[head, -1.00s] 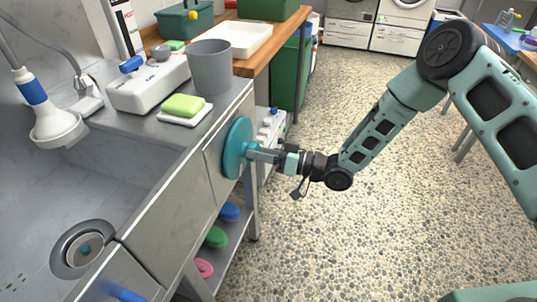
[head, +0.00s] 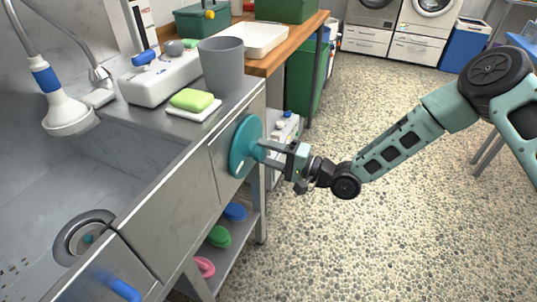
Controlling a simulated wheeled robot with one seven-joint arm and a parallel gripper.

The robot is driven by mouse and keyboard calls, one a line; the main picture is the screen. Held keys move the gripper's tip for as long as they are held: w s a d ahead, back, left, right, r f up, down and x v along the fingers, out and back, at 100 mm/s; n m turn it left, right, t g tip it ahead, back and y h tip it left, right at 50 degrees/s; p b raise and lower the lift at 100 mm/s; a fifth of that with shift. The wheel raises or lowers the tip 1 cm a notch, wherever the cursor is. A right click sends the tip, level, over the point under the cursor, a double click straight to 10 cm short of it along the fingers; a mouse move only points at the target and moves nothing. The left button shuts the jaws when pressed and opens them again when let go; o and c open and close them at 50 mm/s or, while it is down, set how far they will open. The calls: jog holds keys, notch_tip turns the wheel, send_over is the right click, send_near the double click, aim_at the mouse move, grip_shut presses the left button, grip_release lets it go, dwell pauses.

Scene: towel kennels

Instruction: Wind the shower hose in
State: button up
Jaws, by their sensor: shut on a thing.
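The teal hose reel wheel (head: 239,150) is mounted on the front panel of the steel sink unit, below the grey cup. My gripper (head: 264,150) is at the wheel's outer face, with its fingers pointing left towards the sink. It is shut on the wheel's handle, which the fingers mostly hide. The shower head (head: 69,115), white with a blue collar, hangs at the left above the basin. A grey hose (head: 24,38) runs up from it. How much hose is on the reel cannot be seen.
A green soap on a white dish (head: 196,108), a grey cup (head: 221,64) and a white box (head: 157,80) stand on the ledge above the wheel. Coloured brushes (head: 219,236) lie on the shelf below.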

jog(key=m, duration=0.3)
jog(key=m+b, duration=0.1)
jog(key=m, duration=0.2)
jog(key=shift+s+f, duration=0.1)
jog(key=shift+f, duration=0.1)
jog(key=m+b, duration=0.1)
jog(key=m, duration=0.3)
jog(key=shift+m+h, duration=0.3)
jog(key=m+b, duration=0.3)
jog(key=m, duration=0.2)
jog(key=shift+m+t, duration=0.3)
jog(key=shift+r+m+b, duration=0.15)
jog(key=shift+m+b, duration=0.35)
jog(key=shift+m, duration=1.7)
jog(key=shift+s, duration=0.1)
jog(key=o, duration=1.4)
